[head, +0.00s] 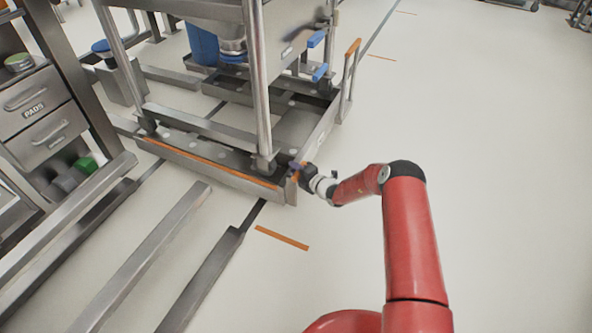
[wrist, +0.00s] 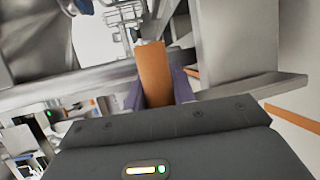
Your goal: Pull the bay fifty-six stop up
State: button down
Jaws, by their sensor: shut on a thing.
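My gripper (head: 298,169) is low at the near right corner of the metal bay frame (head: 215,168). In the wrist view its two purple fingers (wrist: 158,90) are shut on an orange grip (wrist: 153,70), one finger on each side. This grip appears to be the stop's handle; it is mostly hidden by my gripper in the head view. A second orange-tipped lever (head: 352,48) stands upright at the far right of the frame. No bay number is readable.
A steel bin on a legged stand (head: 262,90) rises above the frame, close to my gripper. Floor rails (head: 140,262) run at the lower left, beside a drawer cabinet (head: 38,105). The floor (head: 490,150) on the right is clear.

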notch_tip(320, 180, up, 8)
jog(key=p, duration=0.3)
jog(key=shift+f, duration=0.25)
jog(key=c, duration=1.4)
grip_release()
jog(key=shift+r, duration=0.1)
jog(key=shift+o, duration=1.2)
jog(key=shift+d, duration=0.1)
jog(key=v, duration=0.7)
jog(key=shift+s+d, duration=0.2)
jog(key=shift+s, duration=0.05)
